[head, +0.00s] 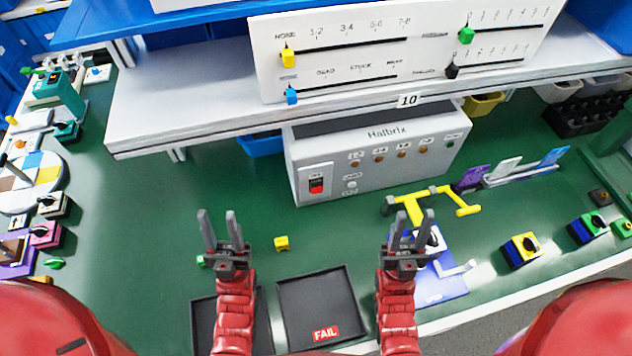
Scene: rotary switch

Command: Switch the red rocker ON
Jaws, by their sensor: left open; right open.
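The red rocker (317,185) sits in a white panel at the left of the front face of the grey Halbrix box (375,165). The box stands on the green bench under the shelf. Which way the rocker is tipped is too small to tell. My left gripper (219,228) is open and empty, in front of the box and to the left of the rocker. My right gripper (411,228) is open, to the right of the rocker, over a blue and white fixture (440,282) that it partly hides. Neither gripper touches the rocker.
Black trays, one marked FAIL (318,302), lie at the front. A yellow handle piece (430,200) is right of the rocker. The grey shelf (200,115) with a slider panel (400,50) overhangs behind.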

